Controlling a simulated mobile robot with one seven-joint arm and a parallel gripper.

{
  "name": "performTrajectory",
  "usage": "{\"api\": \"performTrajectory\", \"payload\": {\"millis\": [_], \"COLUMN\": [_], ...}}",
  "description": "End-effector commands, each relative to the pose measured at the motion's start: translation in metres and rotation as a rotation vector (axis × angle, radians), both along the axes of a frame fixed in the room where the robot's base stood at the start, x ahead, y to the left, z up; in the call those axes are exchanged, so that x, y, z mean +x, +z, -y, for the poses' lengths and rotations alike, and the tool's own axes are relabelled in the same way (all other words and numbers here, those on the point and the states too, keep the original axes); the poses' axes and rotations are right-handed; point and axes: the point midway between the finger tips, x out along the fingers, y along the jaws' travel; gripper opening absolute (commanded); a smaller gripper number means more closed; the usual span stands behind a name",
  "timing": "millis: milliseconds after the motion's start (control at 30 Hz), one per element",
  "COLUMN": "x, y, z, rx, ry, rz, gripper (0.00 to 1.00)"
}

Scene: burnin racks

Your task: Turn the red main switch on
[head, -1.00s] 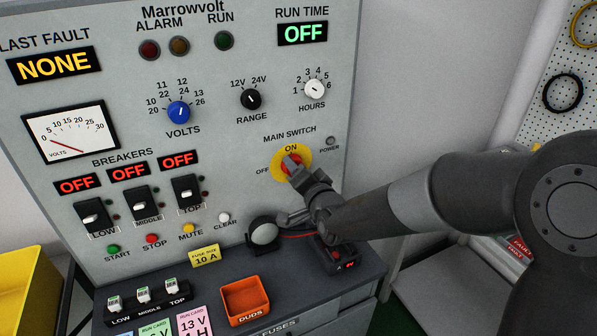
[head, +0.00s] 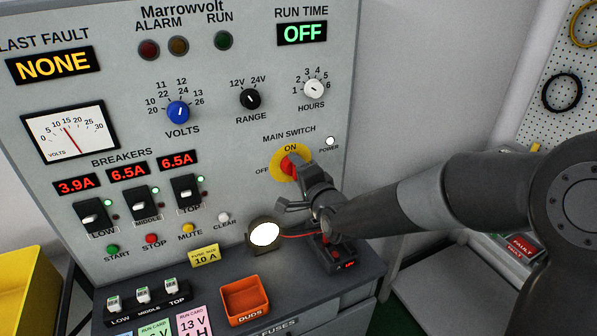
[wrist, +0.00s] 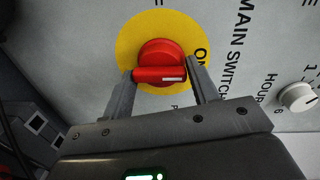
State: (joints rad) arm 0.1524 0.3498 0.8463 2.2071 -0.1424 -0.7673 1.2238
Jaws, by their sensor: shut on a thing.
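The red main switch (head: 287,165) sits on a round yellow plate (head: 279,154) on the grey panel. In the wrist view the red switch (wrist: 160,60) shows its bar handle, with a white mark toward the ON label. My gripper (wrist: 163,88) has one finger at each end of the handle and is shut on it. In the head view my gripper (head: 305,176) covers part of the switch. The power lamp (head: 330,141) beside it is lit white.
Breaker displays (head: 128,170) read 3.9A, 6.5A and 6.5A. A round lamp (head: 265,233) glows below the panel, close to my gripper. An orange DUDS bin (head: 245,301) stands on the bench. The hours knob (head: 314,89) is above the switch.

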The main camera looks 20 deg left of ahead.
Motion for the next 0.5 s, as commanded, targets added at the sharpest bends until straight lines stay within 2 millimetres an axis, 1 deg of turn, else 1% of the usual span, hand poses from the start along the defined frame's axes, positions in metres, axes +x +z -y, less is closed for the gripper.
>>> {"api": "performTrajectory", "payload": {"millis": [33,267,300,433,500], "x": [-0.001,-0.0008,-0.0007,-0.0005,-0.0003], "y": [0.0033,0.0037,0.0037,0.0029,0.0025], "z": [-0.0024,-0.0023,-0.0024,-0.0018,-0.0014], "rx": [0.005,0.005,0.005,0.003,0.003], "ry": [0.004,0.004,0.004,0.002,0.002], "rz": [0.006,0.007,0.007,0.006,0.005], "gripper": [0.31,0.31,0.57,0.67,0.67]}}
